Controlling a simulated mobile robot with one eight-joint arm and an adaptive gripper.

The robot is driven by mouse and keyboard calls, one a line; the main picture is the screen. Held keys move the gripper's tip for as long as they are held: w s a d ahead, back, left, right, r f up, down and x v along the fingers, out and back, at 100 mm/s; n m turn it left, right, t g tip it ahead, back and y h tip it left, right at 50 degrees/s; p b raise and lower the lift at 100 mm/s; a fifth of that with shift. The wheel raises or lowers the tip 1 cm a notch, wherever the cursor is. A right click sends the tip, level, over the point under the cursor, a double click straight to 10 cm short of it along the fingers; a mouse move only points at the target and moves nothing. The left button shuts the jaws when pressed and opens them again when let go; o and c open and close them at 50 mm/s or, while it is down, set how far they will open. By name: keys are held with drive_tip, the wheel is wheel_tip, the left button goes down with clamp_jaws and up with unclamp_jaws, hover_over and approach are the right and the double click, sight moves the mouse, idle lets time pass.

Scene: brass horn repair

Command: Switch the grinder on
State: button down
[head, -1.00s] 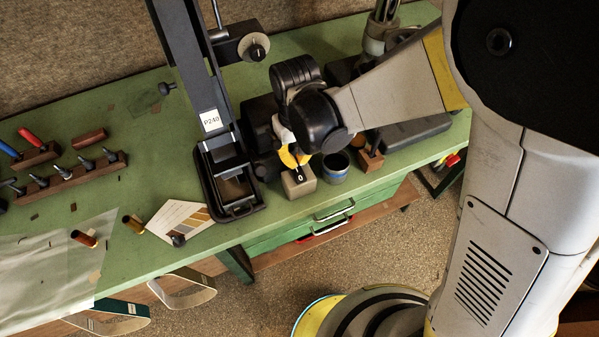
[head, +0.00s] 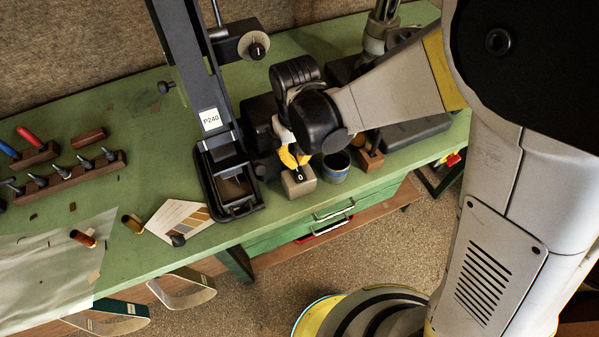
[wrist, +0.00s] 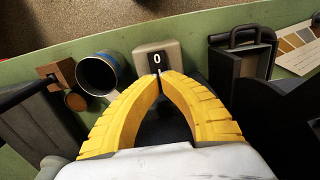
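The grinder (head: 203,85) is a dark upright belt machine with a P240 label, standing on the green bench in the head view. A small beige switch box (head: 299,186) sits to its right near the bench's front edge. Its black plate shows a white 0, also readable on the switch box in the wrist view (wrist: 148,62). My gripper (head: 297,166) has yellow fingers, pointing down at the box. In the wrist view my gripper (wrist: 162,75) has its fingertips together just at the plate, by a thin pale lever. I cannot tell whether the lever is between the tips.
A blue-rimmed cup (head: 336,168) and a small wooden block (head: 370,160) stand just right of the switch box. A tool rack (head: 70,178), brass tubes (head: 132,224) and a paper card (head: 178,220) lie to the left. The bench's front edge is close.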

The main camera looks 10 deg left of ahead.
sight(297, 169)
drive_tip(key=shift+f+b, duration=1.45)
drive_tip(key=shift+f, duration=0.2)
idle(0.5)
drive_tip(key=shift+r+p, duration=2.45)
drive_tip(key=shift+r, duration=1.1)
